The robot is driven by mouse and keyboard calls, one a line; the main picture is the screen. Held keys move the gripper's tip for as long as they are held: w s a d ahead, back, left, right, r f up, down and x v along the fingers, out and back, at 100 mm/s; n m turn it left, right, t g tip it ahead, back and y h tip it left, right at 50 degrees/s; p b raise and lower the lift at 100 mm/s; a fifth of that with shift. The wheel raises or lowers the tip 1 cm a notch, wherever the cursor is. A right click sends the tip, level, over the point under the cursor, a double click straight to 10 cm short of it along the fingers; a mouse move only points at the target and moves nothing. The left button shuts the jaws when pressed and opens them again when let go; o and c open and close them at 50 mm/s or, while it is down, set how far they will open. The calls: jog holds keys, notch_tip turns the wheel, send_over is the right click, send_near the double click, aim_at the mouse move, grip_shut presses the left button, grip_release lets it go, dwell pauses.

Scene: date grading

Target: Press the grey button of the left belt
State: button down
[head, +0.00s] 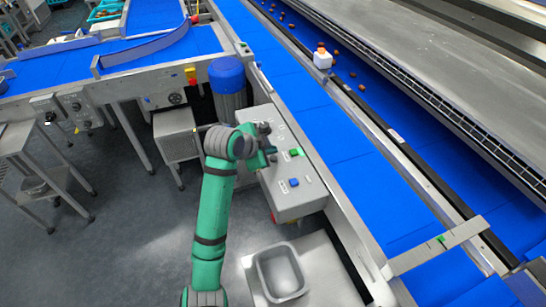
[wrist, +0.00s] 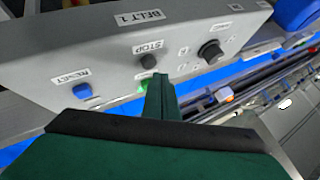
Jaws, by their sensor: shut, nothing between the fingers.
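A grey control panel labelled BELT 1 (wrist: 100,35) fills the top of the wrist view; it also shows in the head view (head: 306,190). A dark grey button (wrist: 148,61) sits on it below the label STOP. A green button (wrist: 143,84) and a blue RESET button (wrist: 82,91) are beside it. My gripper (wrist: 160,80) is shut and empty, its tip close to the grey and green buttons. I cannot tell whether it touches the panel. In the head view my gripper (head: 270,153) is over the panel, left of the green button (head: 296,152); the grey button is not clearly seen there.
A dark rotary knob (wrist: 210,50) is on the same panel. A blue belt (head: 345,150) runs beside the panel, with a white box (head: 322,58) and dates further back. Another panel with knobs (head: 70,108) is at left. A grey tray (head: 281,272) stands below.

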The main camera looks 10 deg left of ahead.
aim_at(271, 159)
jog(key=shift+d+f, duration=0.1)
jog(key=shift+f, duration=0.3)
jog(key=shift+f, duration=0.5)
dwell(0.8)
jog(key=shift+r, duration=0.15)
dwell(0.3)
jog(key=shift+r, duration=0.75)
notch_tip(271, 159, up, 5)
dwell(0.5)
jog(key=shift+w, duration=0.15)
dwell(0.6)
